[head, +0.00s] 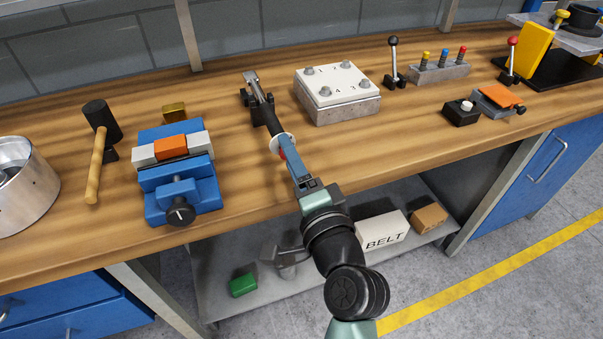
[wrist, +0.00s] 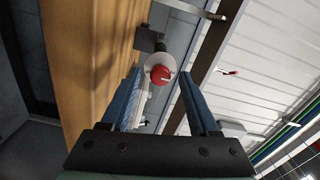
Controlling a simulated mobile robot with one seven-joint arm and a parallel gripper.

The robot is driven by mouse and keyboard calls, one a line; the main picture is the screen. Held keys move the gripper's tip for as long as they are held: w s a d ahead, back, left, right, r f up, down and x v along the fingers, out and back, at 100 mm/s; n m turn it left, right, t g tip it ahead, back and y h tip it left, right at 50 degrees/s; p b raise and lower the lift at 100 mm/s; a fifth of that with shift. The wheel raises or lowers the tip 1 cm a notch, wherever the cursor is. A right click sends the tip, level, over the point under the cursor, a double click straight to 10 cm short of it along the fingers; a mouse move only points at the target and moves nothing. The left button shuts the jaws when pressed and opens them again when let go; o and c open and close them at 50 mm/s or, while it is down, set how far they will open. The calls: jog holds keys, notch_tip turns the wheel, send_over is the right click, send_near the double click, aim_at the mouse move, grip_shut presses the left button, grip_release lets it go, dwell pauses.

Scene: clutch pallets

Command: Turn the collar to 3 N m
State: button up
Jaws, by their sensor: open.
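A torque wrench (head: 260,100) lies in a black holder on the bench, its ratchet head at the far end and its handle end toward me. A pale disc (head: 279,141) shows at the handle end, with a bit of red beside it. In the wrist view a red round end (wrist: 161,75) with a pale disc (wrist: 152,68) behind it faces the camera. My gripper (head: 289,161) is open, its blue fingers pointing along the handle. In the wrist view the red end shows between the fingertips; contact cannot be told. No scale reading is legible.
A blue vise (head: 180,203) with an orange piece and a hammer (head: 97,160) stand to the left. A bolted block (head: 340,112) stands right of the wrench. Levers and coloured knobs lie farther right. Bare wood (head: 235,150) lies between vise and wrench.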

jog(key=b+v, duration=0.1)
jog(key=v, duration=1.1)
jog(key=shift+s, duration=0.3)
jog(key=shift+d, duration=0.1)
jog(key=w+a+r+n+t+h, duration=0.1)
jog(key=w+r+n+t, duration=0.2)
jog(key=r, duration=0.7)
jog(key=w+a+r+n+t+h, duration=0.15)
jog(key=r+n, duration=0.35)
jog(key=r, duration=0.5)
jog(key=s+a+r+n+t+h, duration=0.1)
jog(key=s+r+n+t+h, duration=0.2)
jog(key=r, duration=0.7)
jog(key=s+a+r+n+t, duration=0.1)
jog(key=s+r+t, duration=0.3)
jog(key=r, duration=0.7)
notch_tip(320, 180, up, 16)
jog(key=g+p, duration=0.1)
jog(key=p, duration=1.6)
jog(key=shift+p, duration=0.35)
jog(key=shift+w+d+r, duration=0.1)
jog(key=shift+d+r, duration=0.05)
